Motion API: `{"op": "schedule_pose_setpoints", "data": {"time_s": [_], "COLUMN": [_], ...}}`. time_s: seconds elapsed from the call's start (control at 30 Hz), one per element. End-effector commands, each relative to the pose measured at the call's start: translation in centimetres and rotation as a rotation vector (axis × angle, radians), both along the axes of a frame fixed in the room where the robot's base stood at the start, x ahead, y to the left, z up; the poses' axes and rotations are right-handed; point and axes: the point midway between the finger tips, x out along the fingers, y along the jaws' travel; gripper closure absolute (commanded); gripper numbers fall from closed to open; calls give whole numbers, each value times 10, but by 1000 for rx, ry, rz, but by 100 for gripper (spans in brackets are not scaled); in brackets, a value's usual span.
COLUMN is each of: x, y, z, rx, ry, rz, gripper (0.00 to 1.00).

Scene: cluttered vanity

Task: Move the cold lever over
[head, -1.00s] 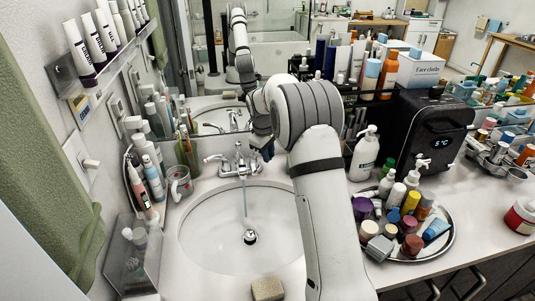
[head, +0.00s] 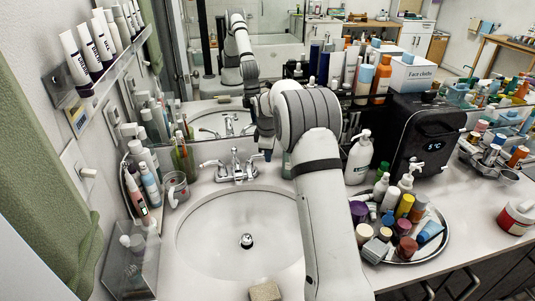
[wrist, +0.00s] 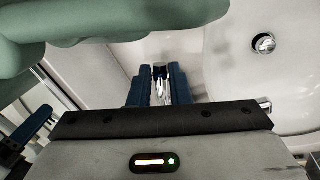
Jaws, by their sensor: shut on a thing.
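The chrome faucet (head: 236,170) stands at the back rim of the sink, with a spout in the middle and a lever on each side. Its left lever (head: 210,164) points out to the left. My gripper (head: 267,154) is at the faucet's right side, and my arm hides part of it. In the wrist view, my gripper's blue fingers (wrist: 160,76) are shut on a chrome lever (wrist: 159,88), the right-hand one. No water runs from the spout.
The white sink basin (head: 205,235) is empty, with its drain (head: 246,241) bare. A glass cup (head: 175,188) stands left of the faucet. A white pump bottle (head: 359,160) and a crowded round tray (head: 397,262) lie to the right. A blurred pale green shape (wrist: 100,20) crowds the wrist view.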

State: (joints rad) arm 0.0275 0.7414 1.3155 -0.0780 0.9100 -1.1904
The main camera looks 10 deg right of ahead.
Motion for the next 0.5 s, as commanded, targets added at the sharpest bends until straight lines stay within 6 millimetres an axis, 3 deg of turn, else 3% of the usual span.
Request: {"op": "schedule_pose_setpoints", "data": {"time_s": [0.37, 0.4, 0.5], "x": [1, 1, 1], "y": [-1, -1, -1], "z": [1, 1, 1], "rx": [0, 0, 0], "ry": [-4, -4, -4], "rz": [4, 4, 4], "gripper": [100, 80, 72]}}
